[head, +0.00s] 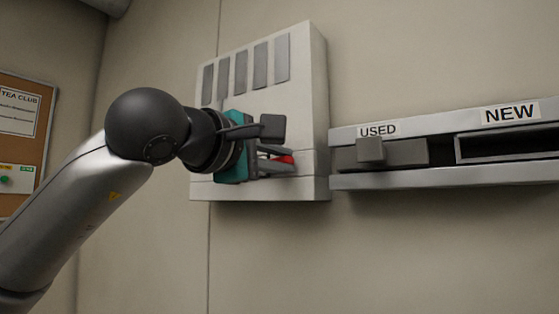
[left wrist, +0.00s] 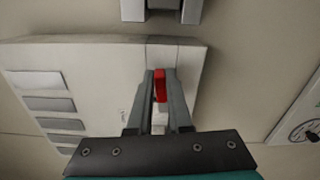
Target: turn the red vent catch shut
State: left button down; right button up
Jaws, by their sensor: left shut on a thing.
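The red vent catch (head: 286,159) sits low on the front of a pale wall-mounted vent box (head: 312,100). My left gripper (head: 291,161) is at the catch, with its fingers on either side of it. In the left wrist view the red catch (left wrist: 160,85) shows between the two fingertips of my left gripper (left wrist: 160,78), which are shut on it. The catch's long side runs along the fingers in that view. In the head view my gripper hides part of the catch. My right gripper is in neither view.
To the right of the box is a wall shelf (head: 440,179) with slots labelled USED and NEW. A grey block (head: 370,149) sits at the USED slot. A cork notice board (head: 22,140) hangs at the far left. Bare wall lies below the box.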

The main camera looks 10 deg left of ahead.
pick_arm(q)
jog(key=shift+f+m, duration=0.1)
jog(key=shift+m, duration=0.8)
jog(key=c, duration=0.8)
grip_release()
jog(key=shift+c, duration=0.2)
jog(key=shift+s, duration=0.1)
jog(key=b+v, duration=0.3)
jog(key=v, duration=1.2)
jog(key=shift+f, duration=0.1)
